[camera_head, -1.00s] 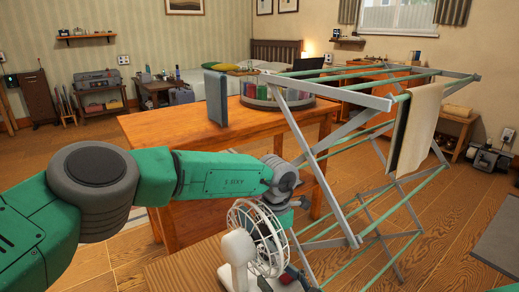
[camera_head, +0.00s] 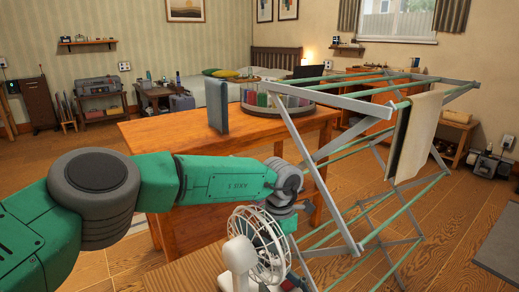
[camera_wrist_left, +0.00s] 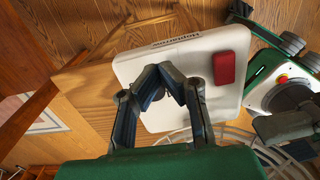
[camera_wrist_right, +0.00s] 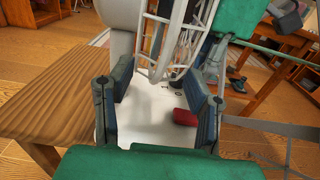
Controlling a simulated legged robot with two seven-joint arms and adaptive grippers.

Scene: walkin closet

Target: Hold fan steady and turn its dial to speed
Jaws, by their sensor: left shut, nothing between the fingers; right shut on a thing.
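The white fan (camera_head: 240,262) stands low at the front in the head view, with its round wire cage (camera_head: 262,243) facing right. The left wrist view shows its white base (camera_wrist_left: 150,50) with a red block (camera_wrist_left: 225,68) on it. My left gripper (camera_wrist_left: 165,78) is shut and empty, its fingertips meeting over the base near a small grey round part that they partly cover. I cannot tell whether they touch it. My right gripper (camera_wrist_right: 160,85) is shut on the fan's base, one finger on each side. The cage hangs above it. The dial is not clearly seen.
The fan is on a wooden surface (camera_wrist_right: 45,105). Behind it is an orange wooden table (camera_head: 165,130) with a grey upright panel (camera_head: 218,118) and a round tray (camera_head: 278,108). A folding drying rack (camera_head: 340,170) with a cloth (camera_head: 415,135) stands close on the right.

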